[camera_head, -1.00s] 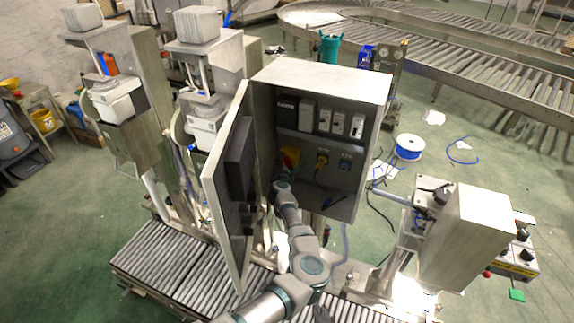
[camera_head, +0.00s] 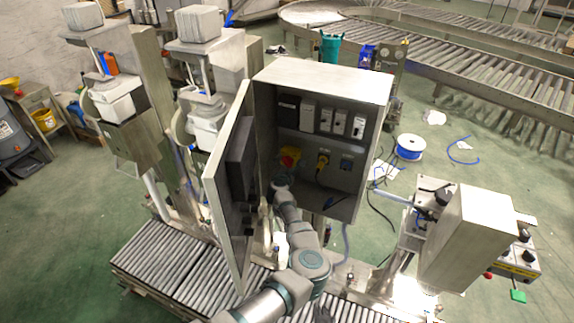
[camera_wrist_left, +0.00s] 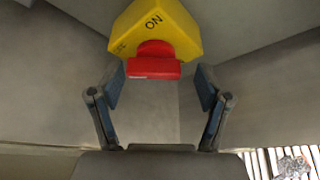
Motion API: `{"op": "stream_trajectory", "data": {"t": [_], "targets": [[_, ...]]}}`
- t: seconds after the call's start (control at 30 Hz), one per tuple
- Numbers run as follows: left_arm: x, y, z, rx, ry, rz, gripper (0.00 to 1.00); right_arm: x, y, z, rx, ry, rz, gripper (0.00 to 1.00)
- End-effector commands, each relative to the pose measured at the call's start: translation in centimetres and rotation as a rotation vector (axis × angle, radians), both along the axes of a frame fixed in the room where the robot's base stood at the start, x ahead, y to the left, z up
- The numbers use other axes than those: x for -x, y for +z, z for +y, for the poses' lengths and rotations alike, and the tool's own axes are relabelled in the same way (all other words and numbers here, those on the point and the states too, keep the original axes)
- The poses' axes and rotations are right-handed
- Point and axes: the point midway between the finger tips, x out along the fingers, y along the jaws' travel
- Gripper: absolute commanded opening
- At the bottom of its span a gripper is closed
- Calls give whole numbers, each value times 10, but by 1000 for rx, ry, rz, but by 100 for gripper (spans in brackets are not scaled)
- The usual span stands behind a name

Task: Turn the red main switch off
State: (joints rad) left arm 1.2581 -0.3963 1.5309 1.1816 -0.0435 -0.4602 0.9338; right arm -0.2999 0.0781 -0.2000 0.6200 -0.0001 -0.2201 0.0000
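The red main switch (camera_head: 289,157) sits on a yellow block inside the open grey cabinet, low on its left side. In the left wrist view its red handle (camera_wrist_left: 153,69) lies crosswise, under the word ON on the yellow block (camera_wrist_left: 165,22); a second label at the block's left is hard to read. My left gripper (camera_wrist_left: 160,88) is open and empty, its fingers apart on either side below the handle, with a gap to it. In the head view my left gripper (camera_head: 281,183) is just below the switch, partly merged with the arm.
The cabinet door (camera_head: 232,185) stands open close to the left of my arm. A yellow plug (camera_head: 322,161) with a cable is right of the switch, and several breakers (camera_head: 325,119) are above. A roller conveyor (camera_head: 170,262) runs below.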

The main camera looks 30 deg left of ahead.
Motion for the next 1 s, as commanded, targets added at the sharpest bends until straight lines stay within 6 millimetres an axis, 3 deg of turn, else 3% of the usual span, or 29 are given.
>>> {"op": "stream_trajectory", "data": {"t": [0.33,0.67,0.8,1.0], "targets": [[-1,13,-2,-5,-3,-10,78,1,0,-5,5,2,-1,40],[-1,56,1,-11,-1,-8,78,1,1,-2,3,1,-3,40],[-1,84,0,-5,1,-12,78,1,1,-2,3,1,-3,40],[-3,101,1,-3,0,-5,78,1,1,-2,2,1,-1,40]]}}
